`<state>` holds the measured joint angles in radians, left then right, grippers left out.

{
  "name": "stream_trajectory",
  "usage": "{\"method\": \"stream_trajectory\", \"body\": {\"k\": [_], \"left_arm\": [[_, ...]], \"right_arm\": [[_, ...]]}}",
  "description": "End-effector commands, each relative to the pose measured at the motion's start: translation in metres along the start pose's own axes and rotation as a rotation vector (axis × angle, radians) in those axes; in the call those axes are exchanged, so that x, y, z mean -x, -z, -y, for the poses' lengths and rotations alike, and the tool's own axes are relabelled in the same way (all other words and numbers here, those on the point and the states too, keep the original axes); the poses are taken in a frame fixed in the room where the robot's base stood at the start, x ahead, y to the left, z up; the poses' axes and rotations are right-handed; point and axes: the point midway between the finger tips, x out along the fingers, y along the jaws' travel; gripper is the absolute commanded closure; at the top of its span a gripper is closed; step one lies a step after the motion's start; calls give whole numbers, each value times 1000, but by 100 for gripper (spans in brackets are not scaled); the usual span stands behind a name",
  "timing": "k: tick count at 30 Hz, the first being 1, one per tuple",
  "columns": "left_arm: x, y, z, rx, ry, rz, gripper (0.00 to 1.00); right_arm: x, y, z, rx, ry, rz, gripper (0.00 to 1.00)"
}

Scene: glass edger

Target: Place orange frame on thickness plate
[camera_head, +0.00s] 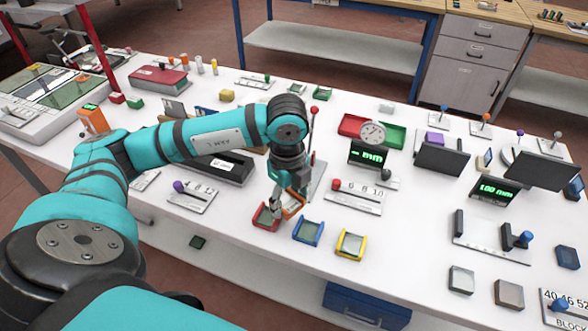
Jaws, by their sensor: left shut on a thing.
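My left gripper (284,203) points down over the front middle of the white table and is shut on the orange frame (294,204). The frame is partly hidden by the fingers; whether it touches the table is unclear. A red frame (264,218) lies just left of it, a blue frame (308,232) and a yellow frame (350,244) to its right. I cannot tell for sure which plate is the thickness plate. A dial gauge (373,132) stands behind a dashed "mm" display (368,155), and another display (494,190) reads about 1.00 mm. My right gripper is not in view.
Red and green trays (393,138) lie behind the display. The table between the yellow frame and right-hand fixture is clear.

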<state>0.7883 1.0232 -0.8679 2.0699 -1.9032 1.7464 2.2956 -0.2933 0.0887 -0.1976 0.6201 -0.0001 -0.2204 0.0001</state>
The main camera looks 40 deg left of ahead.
Motion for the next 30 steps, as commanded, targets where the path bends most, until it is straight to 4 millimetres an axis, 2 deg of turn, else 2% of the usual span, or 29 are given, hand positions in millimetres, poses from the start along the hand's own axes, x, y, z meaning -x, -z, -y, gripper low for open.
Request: {"method": "stream_trajectory", "body": {"k": [1,5,8,12,15,19,24,30], "left_arm": [[3,-8,13,6,1,1,81],[0,-25,43,4,1,0,81],[-2,-38,66,2,2,-1,81],[-7,-52,89,-1,2,0,81],[-9,-58,97,-3,1,0,81],[-16,-60,100,-4,-2,0,81],[-38,-60,99,-4,-2,1,81],[-46,-60,100,-5,1,1,81]], "right_arm": [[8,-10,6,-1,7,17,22],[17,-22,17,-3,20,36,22],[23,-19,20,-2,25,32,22],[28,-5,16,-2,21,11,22],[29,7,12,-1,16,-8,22],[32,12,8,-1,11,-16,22],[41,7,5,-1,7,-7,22],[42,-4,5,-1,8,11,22]]}}
